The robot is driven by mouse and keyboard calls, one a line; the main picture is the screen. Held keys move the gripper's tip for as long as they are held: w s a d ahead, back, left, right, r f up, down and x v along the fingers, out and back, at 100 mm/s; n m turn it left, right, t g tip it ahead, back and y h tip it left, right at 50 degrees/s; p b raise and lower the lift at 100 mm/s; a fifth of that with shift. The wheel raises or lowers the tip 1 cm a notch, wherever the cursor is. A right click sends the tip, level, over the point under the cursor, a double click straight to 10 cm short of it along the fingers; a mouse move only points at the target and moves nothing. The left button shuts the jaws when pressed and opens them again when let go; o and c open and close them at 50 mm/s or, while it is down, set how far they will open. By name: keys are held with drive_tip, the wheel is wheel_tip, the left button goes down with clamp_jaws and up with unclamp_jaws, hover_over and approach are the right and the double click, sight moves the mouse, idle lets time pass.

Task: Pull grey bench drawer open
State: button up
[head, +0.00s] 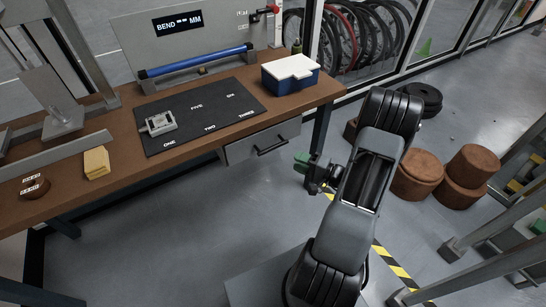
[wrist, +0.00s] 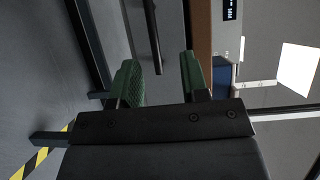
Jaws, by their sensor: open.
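The grey drawer (head: 236,152) sits under the right part of the brown bench top and looks closed. Its dark bar handle (head: 272,149) runs along the front. My gripper (head: 303,162) is to the right of the handle in the head view, apart from it. In the wrist view my gripper (wrist: 160,72) shows two green fingers spread apart with nothing between them. The dark handle (wrist: 152,38) appears beyond the fingertips, in line with the gap between them. The exact distance to the handle is hard to tell.
The bench top (head: 190,110) carries a black mat (head: 195,135), a blue and white box (head: 290,75), a blue roller (head: 195,62) and yellow pads (head: 96,162). A dark bench leg (head: 321,128) stands right of the drawer. Floor before the drawer is clear.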

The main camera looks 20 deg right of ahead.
sight(273, 148)
drive_tip(key=shift+m+t+h, duration=0.5)
drive_tip(key=shift+t+h, duration=0.1)
drive_tip(key=shift+t, duration=0.1)
drive_tip(key=x, duration=0.4)
drive_tip(key=d+f+x, duration=0.1)
drive_tip(key=x, duration=0.3)
drive_tip(key=w+f+b+x, duration=0.1)
drive_tip(key=x, duration=0.3)
drive_tip(key=shift+w+d+f, duration=0.1)
drive_tip(key=shift+w, duration=0.1)
clamp_jaws()
